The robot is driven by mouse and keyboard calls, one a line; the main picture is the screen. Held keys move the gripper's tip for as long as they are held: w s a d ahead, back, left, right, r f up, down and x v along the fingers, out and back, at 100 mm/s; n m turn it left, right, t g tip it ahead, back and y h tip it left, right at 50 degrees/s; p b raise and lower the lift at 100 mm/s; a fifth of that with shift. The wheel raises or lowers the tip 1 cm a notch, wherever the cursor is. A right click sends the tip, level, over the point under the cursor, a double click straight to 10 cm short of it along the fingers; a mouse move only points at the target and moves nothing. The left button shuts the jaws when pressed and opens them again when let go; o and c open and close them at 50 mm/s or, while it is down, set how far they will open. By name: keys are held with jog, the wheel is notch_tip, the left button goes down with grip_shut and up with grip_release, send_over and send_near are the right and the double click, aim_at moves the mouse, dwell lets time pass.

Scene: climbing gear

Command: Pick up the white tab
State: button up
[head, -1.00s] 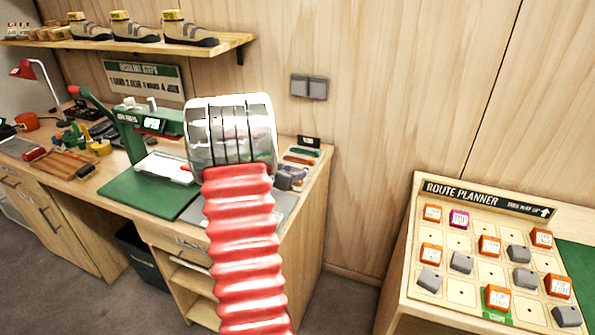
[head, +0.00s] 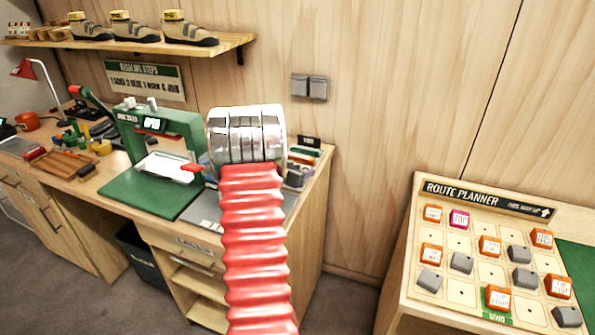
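A pale white sheet-like piece (head: 166,164) lies on the green press (head: 160,128) on the workbench; I cannot tell whether it is the white tab. Two small whitish pieces stand on top of the press, too small to make out. My arm shows as a red ribbed sleeve ending in a banded silver cuff, just right of the press. The cuff covers part of the bench behind it. My gripper's fingers do not show, so I cannot see whether they hold anything.
Tools and a wooden tray (head: 62,163) crowd the bench's left. The route planner board (head: 455,290) with orange and grey blocks stands at right. A shelf (head: 150,46) with shoes hangs above.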

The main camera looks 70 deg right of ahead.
jog(key=shift+d+f, duration=0.1)
jog(key=shift+d, duration=0.1)
jog(key=shift+c, duration=0.5)
grip_shut()
